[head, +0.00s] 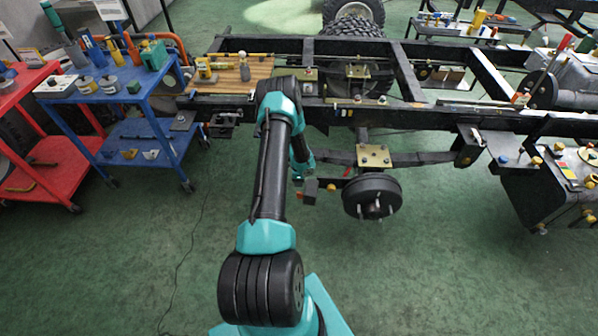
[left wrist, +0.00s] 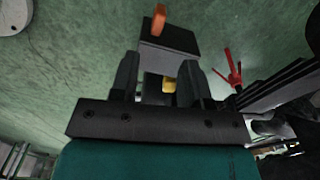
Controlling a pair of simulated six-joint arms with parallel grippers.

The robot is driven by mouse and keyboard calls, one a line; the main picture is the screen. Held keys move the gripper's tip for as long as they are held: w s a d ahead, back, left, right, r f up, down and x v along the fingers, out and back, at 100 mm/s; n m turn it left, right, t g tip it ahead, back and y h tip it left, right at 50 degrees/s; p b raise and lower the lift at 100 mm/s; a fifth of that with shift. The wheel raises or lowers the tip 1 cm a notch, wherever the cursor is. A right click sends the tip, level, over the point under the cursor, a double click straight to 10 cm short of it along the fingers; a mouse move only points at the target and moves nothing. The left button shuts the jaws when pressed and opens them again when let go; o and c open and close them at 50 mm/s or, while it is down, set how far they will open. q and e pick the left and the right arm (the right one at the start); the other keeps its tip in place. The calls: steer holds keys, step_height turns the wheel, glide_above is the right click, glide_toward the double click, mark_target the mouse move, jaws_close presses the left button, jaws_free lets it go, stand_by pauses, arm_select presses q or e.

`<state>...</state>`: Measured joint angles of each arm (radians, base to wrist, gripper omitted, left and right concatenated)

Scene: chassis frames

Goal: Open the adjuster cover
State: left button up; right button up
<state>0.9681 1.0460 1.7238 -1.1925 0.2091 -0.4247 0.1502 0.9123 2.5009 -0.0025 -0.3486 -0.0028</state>
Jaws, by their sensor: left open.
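What looks like the adjuster cover (left wrist: 182,39) is a small dark grey plate or box beyond my left gripper (left wrist: 157,68) in the left wrist view. An orange knob (left wrist: 159,20) stands at its far edge, and a yellow piece (left wrist: 169,84) shows nearer, between the fingers. The two black fingers are apart, one on each side of the view of this dark part. I cannot tell whether they touch it. My right gripper is not in view.
The brake drum (head: 372,193) hangs under the black chassis frame (head: 430,118). A red forked part (left wrist: 234,73) is right of the fingers in the wrist view. A blue cart (head: 150,128) and a red cart (head: 60,165) stand left. The green floor in front is clear.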

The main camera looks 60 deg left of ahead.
arm_select(q)
step_height(320, 180, up, 6)
stand_by(0.6)
steer(key=w+d+r+n+t+h, duration=0.1)
steer(key=w+d+n+h, duration=0.15)
steer(key=d, duration=1.05)
steer(key=w+d+r+n+h, duration=0.1)
steer(key=w+d, duration=0.3)
steer(key=d, duration=0.9)
steer(key=s+d+r+n, duration=0.1)
steer(key=s+d+r, duration=0.1)
steer(key=d, duration=0.5)
steer(key=s+d+r+n, duration=0.2)
steer(key=s+d+r, duration=0.1)
steer(key=d, duration=0.4)
steer(key=s+d+r+n, duration=0.2)
steer(key=s+d, duration=0.1)
steer(key=d, duration=0.4)
steer(key=shift+s+d+r, duration=0.15)
steer(key=shift+r, duration=0.1)
